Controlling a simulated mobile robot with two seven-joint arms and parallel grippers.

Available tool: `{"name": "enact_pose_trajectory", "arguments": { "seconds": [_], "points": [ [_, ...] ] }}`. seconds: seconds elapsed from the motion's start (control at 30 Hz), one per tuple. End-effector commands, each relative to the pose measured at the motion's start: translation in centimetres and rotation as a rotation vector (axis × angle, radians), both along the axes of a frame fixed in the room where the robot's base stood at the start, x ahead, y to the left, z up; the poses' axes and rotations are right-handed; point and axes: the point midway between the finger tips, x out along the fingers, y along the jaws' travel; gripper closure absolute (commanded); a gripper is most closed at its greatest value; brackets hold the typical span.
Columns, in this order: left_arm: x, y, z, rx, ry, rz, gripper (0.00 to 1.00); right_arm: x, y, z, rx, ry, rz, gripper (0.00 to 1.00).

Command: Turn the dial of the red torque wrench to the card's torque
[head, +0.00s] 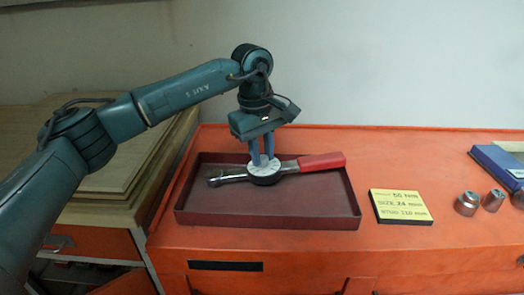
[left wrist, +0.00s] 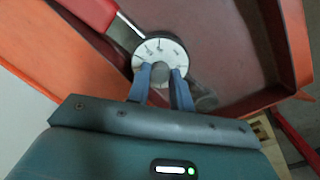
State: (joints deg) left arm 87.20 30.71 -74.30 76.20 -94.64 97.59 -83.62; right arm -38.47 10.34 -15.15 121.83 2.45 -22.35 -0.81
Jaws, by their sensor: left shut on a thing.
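The red-handled torque wrench (head: 321,162) lies in the dark red tray (head: 270,222), its handle to the right and its drive head to the left. Its round white dial (head: 264,168) faces up, with dark marks and a grey knob in the middle. The left wrist view shows the dial (left wrist: 149,50) and knob (left wrist: 160,72) close up; the marks are too small to read. My left gripper (head: 262,158) points down from above, its blue fingers shut on the knob. The yellow card (head: 400,205) to the right of the tray reads about 50 Nm, size 24 mm. My right gripper is not in view.
Several metal sockets (head: 467,203) stand at the right of the orange bench top (head: 400,150), near a blue box (head: 497,165). Wooden boards (head: 105,170) lie stacked at the left. The bench behind the card is clear.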

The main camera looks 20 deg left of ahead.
Motion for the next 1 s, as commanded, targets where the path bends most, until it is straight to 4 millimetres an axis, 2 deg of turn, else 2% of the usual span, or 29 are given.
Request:
{"name": "enact_pose_trajectory", "arguments": {
  "seconds": [0.17, 0.2, 0.47, 0.77, 0.87, 1.0],
  "points": [
    [0.0, 0.0, 0.1, -0.001, -0.003, 0.001, 1.0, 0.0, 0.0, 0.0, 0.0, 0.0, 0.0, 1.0],
    [0.0, 0.0, 0.1, -0.001, -0.003, 0.001, 0.78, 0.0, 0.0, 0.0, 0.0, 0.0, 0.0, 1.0],
    [0.0, 0.0, 0.1, -0.001, -0.001, 0.001, 0.56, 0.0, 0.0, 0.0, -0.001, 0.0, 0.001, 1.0],
    [0.0, 0.0, 0.4, -0.001, -0.001, 0.001, 0.56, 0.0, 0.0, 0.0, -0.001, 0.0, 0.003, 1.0],
    [0.0, 0.1, 1.5, -0.002, -0.004, 0.002, 0.56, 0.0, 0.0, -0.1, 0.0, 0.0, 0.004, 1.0],
    [-0.1, 0.3, 4.2, -0.002, -0.005, 0.001, 0.56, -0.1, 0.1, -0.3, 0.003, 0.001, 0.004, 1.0]
  ]
}}
